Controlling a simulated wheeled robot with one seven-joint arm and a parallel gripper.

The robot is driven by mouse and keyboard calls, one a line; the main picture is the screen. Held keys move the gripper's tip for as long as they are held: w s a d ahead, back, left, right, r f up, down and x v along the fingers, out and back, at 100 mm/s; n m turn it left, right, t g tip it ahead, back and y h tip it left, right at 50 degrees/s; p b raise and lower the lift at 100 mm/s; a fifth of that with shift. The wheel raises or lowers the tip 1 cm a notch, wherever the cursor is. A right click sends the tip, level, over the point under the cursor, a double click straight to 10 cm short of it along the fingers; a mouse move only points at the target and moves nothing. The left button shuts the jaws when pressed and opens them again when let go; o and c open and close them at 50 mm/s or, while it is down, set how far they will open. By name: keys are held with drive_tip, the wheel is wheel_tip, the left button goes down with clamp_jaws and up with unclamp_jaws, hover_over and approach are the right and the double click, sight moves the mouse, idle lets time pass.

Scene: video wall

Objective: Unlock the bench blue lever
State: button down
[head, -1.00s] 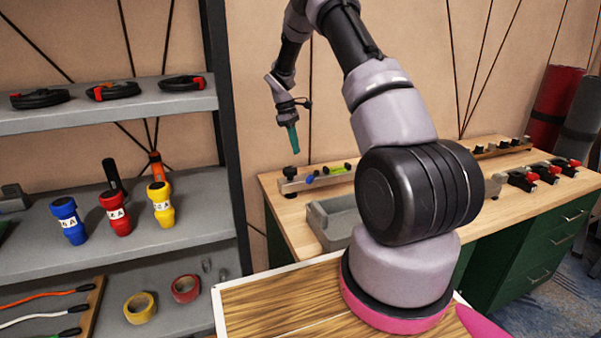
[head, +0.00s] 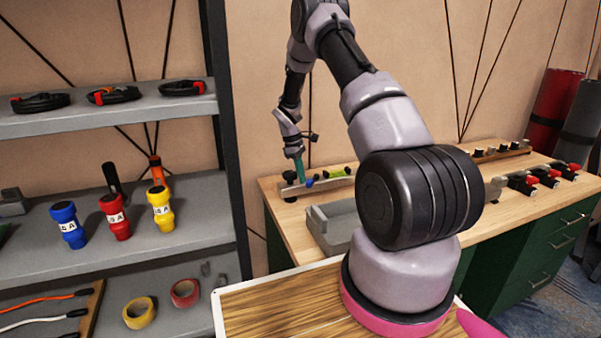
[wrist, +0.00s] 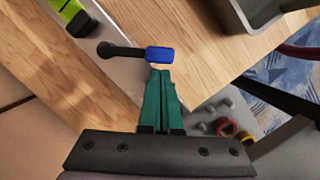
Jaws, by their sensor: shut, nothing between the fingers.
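The blue lever (wrist: 160,56) is a blue cap with a black stem, on a grey bar on the wooden bench. In the head view the blue lever (head: 309,182) is a small blue spot on the bar. My gripper (wrist: 160,73) has green fingers that are shut and empty. Their tips are right beside the blue cap in the wrist view; I cannot tell whether they touch it. In the head view my gripper (head: 301,180) points down at the bar, just left of the blue lever.
A lime-green part (wrist: 72,14) is on the same bar; it also shows in the head view (head: 336,173). A grey tray (head: 335,222) sits in front. The shelf (head: 160,240) is to the left.

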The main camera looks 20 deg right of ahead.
sight(311, 182)
drive_tip(key=shift+s+d+n, duration=0.2)
drive_tip(key=shift+s+n, duration=0.3)
drive_tip(key=shift+n, duration=0.2)
idle(0.3)
drive_tip(key=s+d+n, duration=0.1)
drive_tip(key=n, duration=0.1)
drive_tip(key=s+n+t, duration=0.1)
drive_tip(key=n, duration=0.1)
drive_tip(key=shift+s+d+h, duration=0.1)
drive_tip(key=shift+d+h, duration=0.2)
drive_tip(key=shift+d, duration=0.1)
drive_tip(key=d+n, duration=0.1)
drive_tip(key=n, duration=0.1)
drive_tip(key=s+d+n+t, duration=0.1)
drive_tip(key=n, duration=0.1)
drive_tip(key=d+n, duration=0.1)
drive_tip(key=n, duration=0.1)
drive_tip(key=shift+s+d+t, duration=0.15)
drive_tip(key=shift+s+t, duration=0.15)
drive_tip(key=shift+w, duration=0.1)
drive_tip(key=shift+w+a, duration=0.25)
drive_tip(key=shift+w, duration=0.4)
drive_tip(key=shift+r, duration=0.1)
